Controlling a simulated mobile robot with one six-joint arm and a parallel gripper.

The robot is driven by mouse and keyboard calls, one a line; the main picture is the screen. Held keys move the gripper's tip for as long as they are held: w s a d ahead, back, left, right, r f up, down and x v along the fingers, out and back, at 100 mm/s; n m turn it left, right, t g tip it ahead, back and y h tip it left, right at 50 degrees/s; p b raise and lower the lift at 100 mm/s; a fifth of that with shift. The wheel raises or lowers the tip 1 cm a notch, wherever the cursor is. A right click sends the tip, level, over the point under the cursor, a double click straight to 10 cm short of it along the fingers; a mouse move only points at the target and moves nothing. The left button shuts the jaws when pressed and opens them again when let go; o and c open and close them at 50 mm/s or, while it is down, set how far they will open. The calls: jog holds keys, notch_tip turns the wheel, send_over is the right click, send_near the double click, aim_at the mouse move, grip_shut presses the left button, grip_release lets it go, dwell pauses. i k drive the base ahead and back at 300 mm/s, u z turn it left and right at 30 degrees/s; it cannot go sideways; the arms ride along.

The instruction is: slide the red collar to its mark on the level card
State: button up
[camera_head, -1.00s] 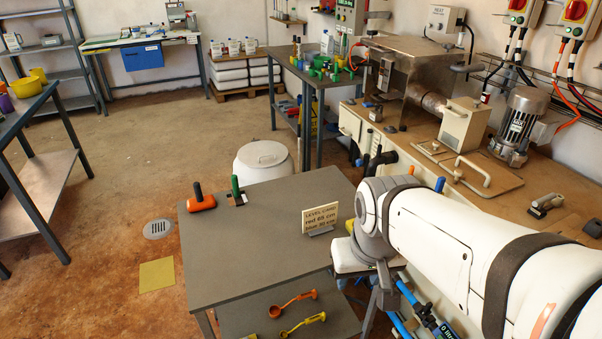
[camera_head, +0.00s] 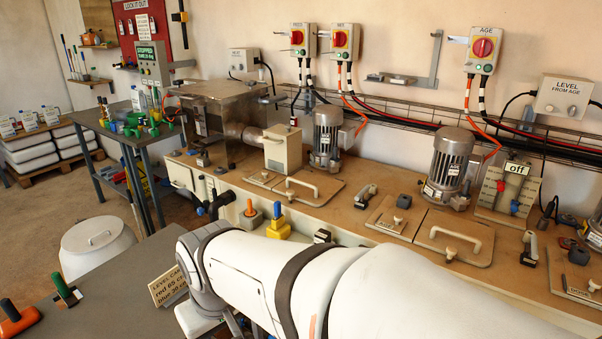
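The level card (camera_head: 167,287) stands on the grey table at lower left, partly cut off by my arm. Its lines read red 65 cm and, below, blue with a number I cannot read fully now.
Lids with handles (camera_head: 455,243) lie on the bench top. My arm crosses the foreground. An orange-based tool (camera_head: 17,320) lies on the grey table (camera_head: 110,295).

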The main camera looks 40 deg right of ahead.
aim_at(500, 184)
jog(key=z, duration=2.55)
jog(key=k, duration=0.6)
jog(key=z, duration=0.4)
jog(key=i, duration=1.1)
jog(key=z, duration=0.1)
